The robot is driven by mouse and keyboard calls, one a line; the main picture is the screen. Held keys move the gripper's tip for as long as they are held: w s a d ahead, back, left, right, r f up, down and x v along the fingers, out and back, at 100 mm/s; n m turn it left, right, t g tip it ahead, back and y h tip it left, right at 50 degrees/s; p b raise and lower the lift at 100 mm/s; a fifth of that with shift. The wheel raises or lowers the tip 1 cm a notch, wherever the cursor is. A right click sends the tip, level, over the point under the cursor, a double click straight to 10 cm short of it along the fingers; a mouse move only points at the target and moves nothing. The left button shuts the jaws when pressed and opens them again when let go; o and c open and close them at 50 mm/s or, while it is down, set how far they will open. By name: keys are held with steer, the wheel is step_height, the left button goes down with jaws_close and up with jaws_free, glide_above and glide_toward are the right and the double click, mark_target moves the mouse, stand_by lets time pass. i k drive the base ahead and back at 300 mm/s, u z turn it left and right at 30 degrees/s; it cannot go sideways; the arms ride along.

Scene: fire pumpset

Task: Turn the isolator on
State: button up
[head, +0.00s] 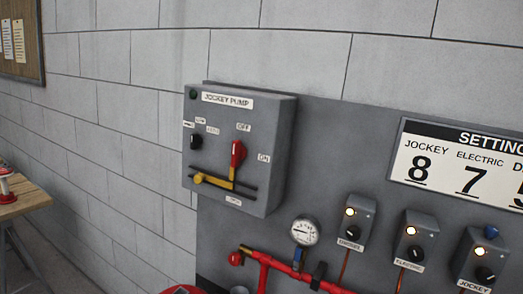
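A grey control box labelled JOCKEY PUMP (270,150) is mounted on the wall panel, left of the middle of the head view. On its front is a red isolator handle (238,153), standing nearly upright below the OFF label (244,127). The ON label (264,158) is to the right of the handle. Below the handle, a yellow lever (213,181) lies across dark horizontal bars, with a yellow upright piece just under the red handle. A black knob (196,142) sits at the left of the box face. My gripper does not show in this view.
Below right are a pressure gauge (304,231), red pipework (290,270) and several small grey switch boxes (353,221) with lit lamps. A settings sign (460,165) hangs at right. A wooden table (22,203) stands at far left.

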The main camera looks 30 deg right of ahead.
mark_target(240, 152)
steer(key=z, duration=0.15)
steer(key=i, duration=1)
